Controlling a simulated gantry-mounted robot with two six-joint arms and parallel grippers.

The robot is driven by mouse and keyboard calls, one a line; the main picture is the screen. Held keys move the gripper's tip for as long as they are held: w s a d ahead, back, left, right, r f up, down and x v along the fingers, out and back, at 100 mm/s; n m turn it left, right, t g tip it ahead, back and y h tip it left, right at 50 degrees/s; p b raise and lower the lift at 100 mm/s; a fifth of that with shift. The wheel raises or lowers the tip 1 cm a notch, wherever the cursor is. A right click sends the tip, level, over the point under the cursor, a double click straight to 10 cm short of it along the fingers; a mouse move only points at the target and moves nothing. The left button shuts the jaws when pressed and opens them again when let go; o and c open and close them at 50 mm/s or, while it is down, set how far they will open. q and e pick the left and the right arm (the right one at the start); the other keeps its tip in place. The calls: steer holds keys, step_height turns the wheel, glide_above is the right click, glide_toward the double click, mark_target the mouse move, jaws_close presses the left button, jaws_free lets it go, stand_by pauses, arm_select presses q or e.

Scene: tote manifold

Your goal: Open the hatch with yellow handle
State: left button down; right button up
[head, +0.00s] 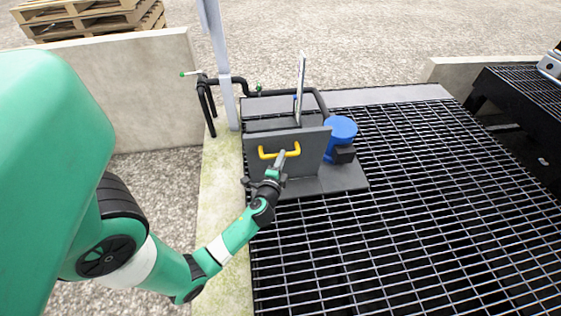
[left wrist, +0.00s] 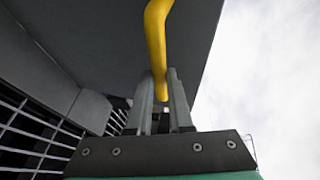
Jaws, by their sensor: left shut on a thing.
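The yellow handle (head: 268,155) is a U-shaped bar on the grey front panel of the hatch (head: 310,160) in the head view. The hatch belongs to a dark grey box on the grating. My left gripper (head: 282,158) reaches the handle at its middle from the front. In the left wrist view, the two fingers of my left gripper (left wrist: 161,100) stand on either side of the yellow handle (left wrist: 156,45) and are shut on it. The grey hatch panel (left wrist: 100,35) shows behind the handle. My right gripper is in neither view.
A blue round part (head: 341,129) sits right of the hatch. A white upright panel (head: 300,85) stands above the box. Open metal grating (head: 430,200) lies to the right.

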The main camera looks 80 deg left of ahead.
arm_select(q)
steer(key=shift+s+d+f, duration=0.15)
steer(key=shift+f, duration=0.35)
steer(key=shift+s+d+f, duration=0.1)
steer(key=shift+d+f, duration=0.05)
steer(key=shift+f, duration=0.3)
steer(key=c, duration=0.8)
jaws_free()
steer(key=shift+a+r, duration=0.1)
steer(key=shift+c, duration=0.2)
steer(key=shift+s+r, duration=0.1)
steer(key=shift+r, duration=0.1)
steer(key=p+v, duration=0.1)
steer(key=v, duration=1)
steer(key=shift+d+r+p, duration=0.15)
steer(key=shift+d+p, duration=0.15)
steer(key=shift+p, duration=0.1)
